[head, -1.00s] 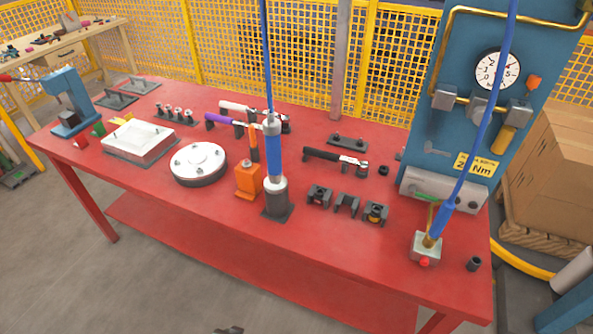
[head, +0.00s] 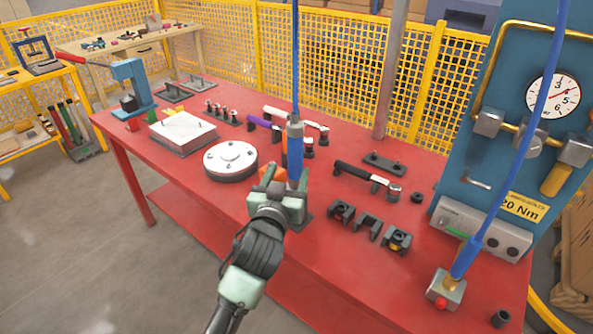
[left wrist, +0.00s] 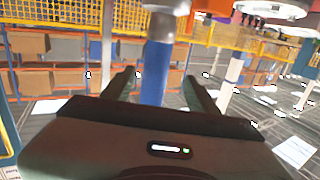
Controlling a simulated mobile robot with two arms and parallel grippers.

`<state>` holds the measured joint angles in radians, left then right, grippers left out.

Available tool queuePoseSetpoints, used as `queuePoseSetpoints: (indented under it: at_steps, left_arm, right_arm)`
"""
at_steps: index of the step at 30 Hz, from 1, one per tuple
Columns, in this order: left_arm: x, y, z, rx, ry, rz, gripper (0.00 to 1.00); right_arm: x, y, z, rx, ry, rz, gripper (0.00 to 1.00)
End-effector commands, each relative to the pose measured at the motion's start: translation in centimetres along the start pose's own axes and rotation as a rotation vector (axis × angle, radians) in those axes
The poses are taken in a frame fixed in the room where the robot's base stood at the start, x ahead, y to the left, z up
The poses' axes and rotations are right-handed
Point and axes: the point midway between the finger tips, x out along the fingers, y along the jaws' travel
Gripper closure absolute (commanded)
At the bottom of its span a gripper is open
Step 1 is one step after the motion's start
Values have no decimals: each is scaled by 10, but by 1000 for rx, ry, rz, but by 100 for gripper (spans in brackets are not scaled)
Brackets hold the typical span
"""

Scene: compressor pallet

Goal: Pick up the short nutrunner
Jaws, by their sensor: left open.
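An upright blue nutrunner (head: 295,158) with a silver collar stands near the front middle of the red table, a blue hose rising from its top. My left gripper (head: 281,196) is in front of its lower part and hides its base. In the left wrist view, the nutrunner's blue body (left wrist: 156,72) shows between the two spread fingers of my left gripper (left wrist: 160,76). The fingers are open, with gaps on both sides of the body. I cannot tell how deep it sits between them. My right gripper is not in view.
An orange block (head: 271,173) is partly hidden beside the gripper. A round silver flange (head: 231,158) lies to the left. Black holders (head: 367,228) and a black-handled wrench (head: 362,177) lie to the right. A blue panel with a gauge (head: 552,95) stands at the right end.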

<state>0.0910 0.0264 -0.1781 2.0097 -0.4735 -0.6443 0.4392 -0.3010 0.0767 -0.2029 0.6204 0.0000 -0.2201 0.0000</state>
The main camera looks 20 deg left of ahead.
Motion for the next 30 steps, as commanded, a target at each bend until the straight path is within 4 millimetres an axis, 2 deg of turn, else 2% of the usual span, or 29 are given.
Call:
queuePoseSetpoints:
  at_steps: [1, 4, 19, 28, 29, 30]
  left_arm:
    - [4, 2, -12, -6, 32, 3, 41]
    - [12, 3, -21, -7, 56, 4, 41]
    - [76, 4, -20, -7, 53, 5, 41]
    - [83, 4, -19, -8, 51, 4, 41]
    - [83, 4, -19, -8, 51, 4, 44]
    - [83, 4, -19, -8, 51, 4, 55]
  right_arm:
    - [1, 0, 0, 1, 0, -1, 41]
    - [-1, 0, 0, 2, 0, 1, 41]
    - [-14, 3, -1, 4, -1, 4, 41]
    - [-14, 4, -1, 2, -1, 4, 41]
    - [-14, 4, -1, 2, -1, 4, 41]
    - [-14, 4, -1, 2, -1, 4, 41]
